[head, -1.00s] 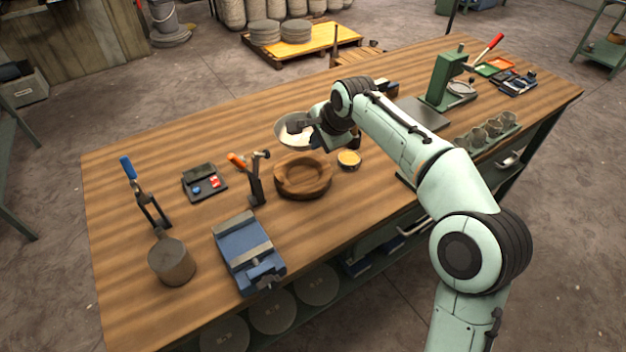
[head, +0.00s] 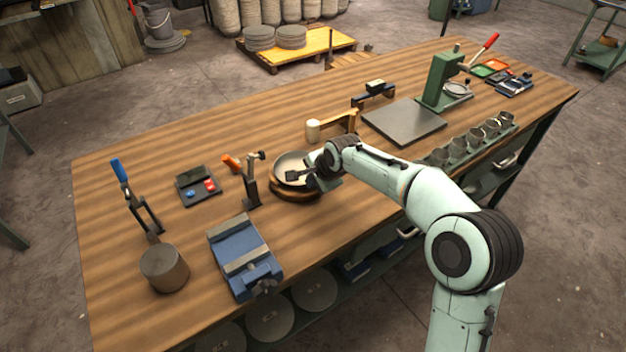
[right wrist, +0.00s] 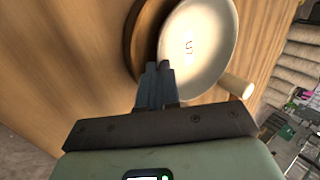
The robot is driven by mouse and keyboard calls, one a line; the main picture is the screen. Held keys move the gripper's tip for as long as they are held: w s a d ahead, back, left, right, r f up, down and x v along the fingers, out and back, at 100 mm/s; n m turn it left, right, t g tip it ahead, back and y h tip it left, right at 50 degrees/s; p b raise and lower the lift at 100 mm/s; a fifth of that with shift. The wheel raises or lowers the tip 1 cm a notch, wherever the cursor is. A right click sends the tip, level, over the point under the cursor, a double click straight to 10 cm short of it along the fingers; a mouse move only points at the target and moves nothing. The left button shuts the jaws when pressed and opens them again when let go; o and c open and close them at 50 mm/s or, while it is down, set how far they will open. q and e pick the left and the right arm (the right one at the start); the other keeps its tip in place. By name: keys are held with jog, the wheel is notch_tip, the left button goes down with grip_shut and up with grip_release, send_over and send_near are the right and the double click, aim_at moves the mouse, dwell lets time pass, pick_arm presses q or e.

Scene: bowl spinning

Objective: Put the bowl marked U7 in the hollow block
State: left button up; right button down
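The pale metal bowl (head: 288,167) is over the round wooden hollow block (head: 290,194), hiding its hollow; I cannot tell whether it rests fully in it. The bowl also fills much of the right wrist view (right wrist: 210,60), with a small dark mark on its inside that I cannot read surely. The block shows beside it there (right wrist: 138,40). My right gripper (head: 308,176) is at the bowl's right rim. Its fingers (right wrist: 157,80) are close together on the near rim. My left gripper is not in view.
An orange-handled clamp (head: 250,185) stands just left of the block, and a blue vise (head: 243,255) in front of it. A mallet (head: 330,125) lies behind to the right. A steel plate (head: 405,120) and a row of cups (head: 470,140) are further right.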

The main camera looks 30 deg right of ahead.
jog(key=shift+f, duration=0.15)
jog(key=c, duration=1.6)
grip_release()
jog(key=shift+c, duration=0.2)
jog(key=shift+s+r, duration=0.1)
jog(key=shift+r, duration=0.25)
jog(key=v, duration=1.1)
jog(key=shift+s+r, duration=0.2)
jog(key=shift+r, duration=0.05)
